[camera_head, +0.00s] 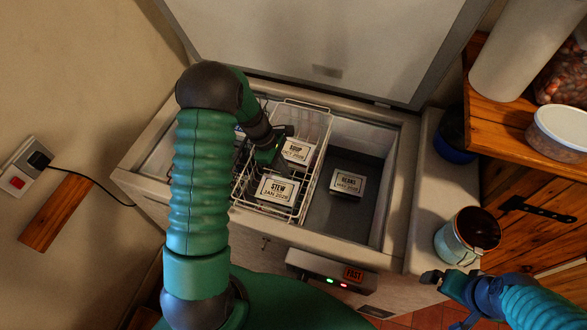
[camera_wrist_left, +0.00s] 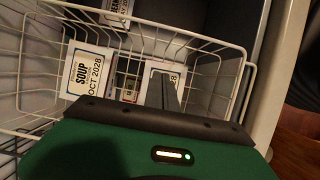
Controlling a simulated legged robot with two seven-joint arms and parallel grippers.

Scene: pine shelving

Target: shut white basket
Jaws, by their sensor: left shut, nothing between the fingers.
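The white basket (camera_head: 322,118) is a wire basket inside an open chest freezer, on the left side of the bay. It holds white boxes, including a SOUP box (camera_head: 297,152) and a STEW box (camera_head: 277,190). Its wires also show in the left wrist view (camera_wrist_left: 140,30). My left gripper (camera_head: 284,131) is shut and empty, over the basket by the SOUP box; whether it touches a wire is unclear. Its dark finger shows in the left wrist view (camera_wrist_left: 165,92). My arm hides the basket's left part. My right gripper (camera_head: 432,277) is at the lower right, below a mug.
The freezer lid (camera_head: 325,40) stands raised behind. A BEANS box (camera_head: 347,184) lies on the dark freezer floor right of the basket, with bare floor around it. A mug (camera_head: 455,240) stands on the right ledge. A wooden shelf (camera_head: 500,125) holds containers at right.

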